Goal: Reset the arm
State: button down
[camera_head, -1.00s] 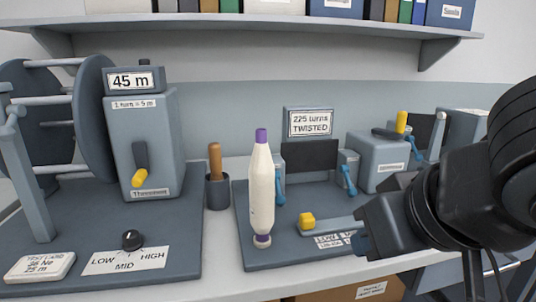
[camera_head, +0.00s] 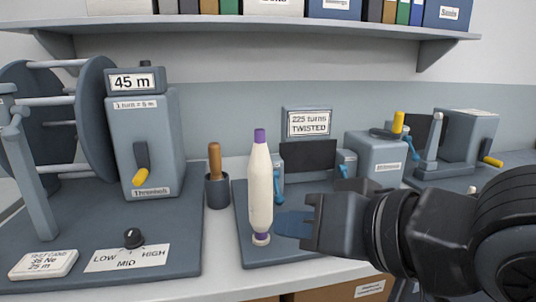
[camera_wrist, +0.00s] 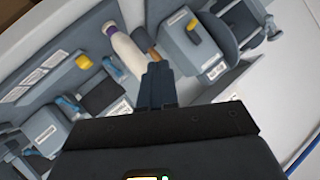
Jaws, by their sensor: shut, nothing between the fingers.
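My gripper (camera_head: 311,226) is in the head view, right of the white bobbin with purple ends (camera_head: 261,190), and hides part of the twisting stand's base plate (camera_head: 245,250). Its fingers are shut and hold nothing. In the wrist view the shut fingers (camera_wrist: 157,72) point up the picture. The bobbin (camera_wrist: 128,50) shows there beyond the fingertips and to their left. It stands upright in the head view, apart from the fingers as far as I can tell.
A winder (camera_head: 146,140) with a "45 m" display stands at the left, with a dial (camera_head: 132,238) in front. A wooden-handled tool stands in a dark cup (camera_head: 217,190). A twisting unit (camera_head: 375,158) and another machine (camera_head: 466,137) stand right. A shelf (camera_head: 250,22) runs above.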

jog(key=s+d+f+m+t+h, duration=0.35)
jog(key=s+f, duration=0.25)
jog(key=f, duration=0.2)
jog(key=s+d+f+m+t+h, duration=0.3)
jog(key=s+d+f+m, duration=0.2)
jog(key=s+f, duration=0.3)
jog(key=s+d+f+n+h, duration=0.1)
jog(key=s+d+f+n, duration=0.1)
jog(key=s+d, duration=0.3)
jog(key=s+d+f+n+g+h+p, duration=0.1)
jog(key=s+d+n, duration=0.3)
jog(key=s, duration=0.9)
jog(key=shift+s+d+f+n, duration=0.35)
